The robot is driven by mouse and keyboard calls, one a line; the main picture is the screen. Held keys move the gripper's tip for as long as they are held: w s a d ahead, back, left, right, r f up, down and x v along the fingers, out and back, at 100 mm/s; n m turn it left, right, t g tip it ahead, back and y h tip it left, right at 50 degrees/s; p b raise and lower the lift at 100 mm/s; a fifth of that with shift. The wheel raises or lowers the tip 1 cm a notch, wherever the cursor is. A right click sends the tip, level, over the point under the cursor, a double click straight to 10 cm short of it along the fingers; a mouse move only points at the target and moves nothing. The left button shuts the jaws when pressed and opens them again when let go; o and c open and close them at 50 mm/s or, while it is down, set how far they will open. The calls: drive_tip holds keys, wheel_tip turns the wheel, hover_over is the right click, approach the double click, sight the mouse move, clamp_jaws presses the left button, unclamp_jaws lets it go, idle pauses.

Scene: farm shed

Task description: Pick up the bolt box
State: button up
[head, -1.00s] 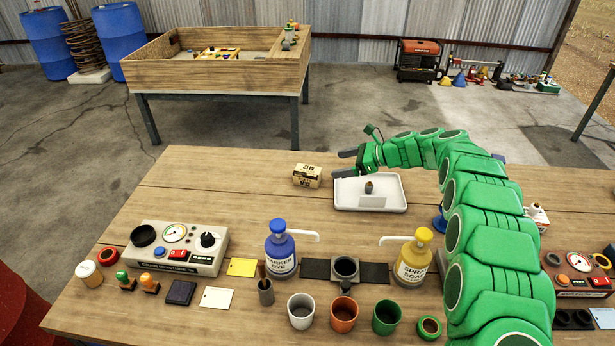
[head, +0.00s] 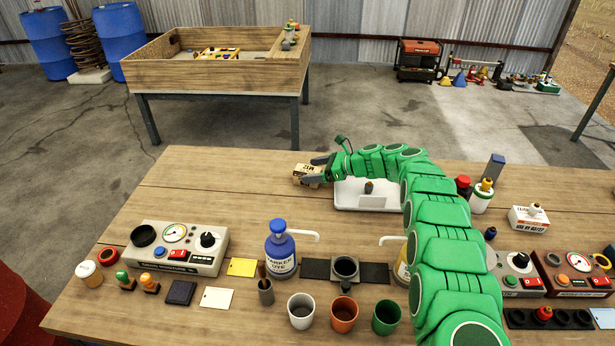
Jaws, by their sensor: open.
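The bolt box (head: 300,170), a small tan carton with dark printing, sits on the wooden table left of a white tray. My green arm reaches over the tray from the right. My gripper (head: 313,170) is open with dark fingers pointing left at the box. One finger shows at the box's far side and the other overlaps its near face in the picture. Part of the box is hidden by the fingers. I cannot tell whether they touch it.
The white tray (head: 347,203) holds a small dark object, just right of the box. A blue dye pump bottle (head: 281,250), a grey control box (head: 180,248) and several cups stand nearer. The table left of the box is clear.

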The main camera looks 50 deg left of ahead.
sight(306, 170)
drive_tip(key=shift+x, duration=1.8)
drive_tip(key=shift+s+d, duration=0.1)
drive_tip(key=shift+d, duration=0.05)
drive_tip(key=c, duration=1.5)
wheel_tip(306, 170, up, 3)
drive_tip(key=shift+r, duration=0.2)
drive_tip(key=shift+d, duration=0.15)
drive_tip(key=shift+s+d+r, duration=0.25)
drive_tip(key=shift+d+r, duration=0.05)
drive_tip(key=shift+r, duration=0.35)
drive_tip(key=s+d+r, duration=0.6)
drive_tip(key=d+r, duration=0.2)
drive_tip(key=d, duration=0.3)
drive_tip(key=shift+s+r, duration=0.2)
drive_tip(key=shift+s, duration=0.15)
